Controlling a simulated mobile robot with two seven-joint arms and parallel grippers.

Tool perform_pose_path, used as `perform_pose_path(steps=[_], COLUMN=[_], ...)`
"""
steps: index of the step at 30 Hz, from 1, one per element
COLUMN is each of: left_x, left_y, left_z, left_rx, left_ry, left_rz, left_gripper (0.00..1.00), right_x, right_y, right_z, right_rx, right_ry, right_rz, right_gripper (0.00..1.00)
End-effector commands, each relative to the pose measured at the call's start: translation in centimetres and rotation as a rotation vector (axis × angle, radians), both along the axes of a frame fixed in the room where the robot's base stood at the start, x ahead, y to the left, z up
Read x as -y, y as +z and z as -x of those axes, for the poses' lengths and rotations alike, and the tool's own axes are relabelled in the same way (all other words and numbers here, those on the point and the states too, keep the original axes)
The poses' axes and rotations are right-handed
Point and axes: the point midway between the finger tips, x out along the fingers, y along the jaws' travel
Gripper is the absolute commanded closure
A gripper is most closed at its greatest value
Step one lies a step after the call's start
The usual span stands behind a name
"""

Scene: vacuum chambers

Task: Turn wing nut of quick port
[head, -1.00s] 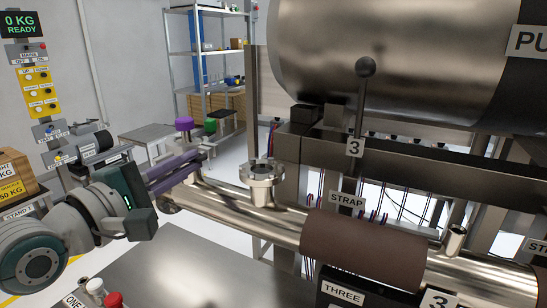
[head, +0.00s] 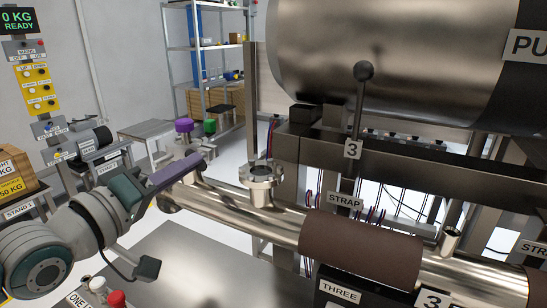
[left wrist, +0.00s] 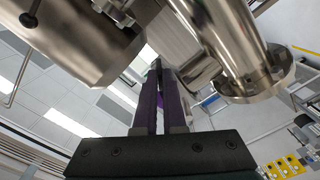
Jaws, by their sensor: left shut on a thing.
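My left gripper (head: 192,168), with long purple fingers, is at the left end of the shiny steel pipe (head: 235,203). In the left wrist view its fingers (left wrist: 156,72) are close together, shut on a small part at their tips. That part is mostly hidden between the fingers; its place at the pipe end fits the wing nut of the quick port. The rounded steel pipe end and flange (left wrist: 250,85) lie just right of the fingers there. My right gripper is not in view.
An upright flanged port (head: 262,180) stands on the pipe close to the right of my gripper. A brown strap (head: 360,248) wraps the pipe, and a large steel cylinder (head: 400,55) hangs above. A metal table top (head: 190,272) lies below.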

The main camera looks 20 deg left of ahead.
Motion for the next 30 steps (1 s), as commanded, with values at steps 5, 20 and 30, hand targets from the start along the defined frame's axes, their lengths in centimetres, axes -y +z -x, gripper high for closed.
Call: perform_pose_path(steps=[5,20,30], left_x=[-0.04,-0.03,-0.02], left_y=[0.07,0.05,0.05], left_z=[0.00,-0.01,-0.01], left_rx=[0.013,0.050,0.076], left_ry=[0.001,0.001,0.001], left_rz=[-0.167,-0.640,-0.963], left_gripper=[1.00,1.00,1.00], right_x=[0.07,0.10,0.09], right_y=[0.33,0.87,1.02], right_z=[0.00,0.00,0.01], right_rx=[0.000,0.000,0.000], right_ry=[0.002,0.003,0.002], right_rz=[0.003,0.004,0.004], right_gripper=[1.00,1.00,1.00])
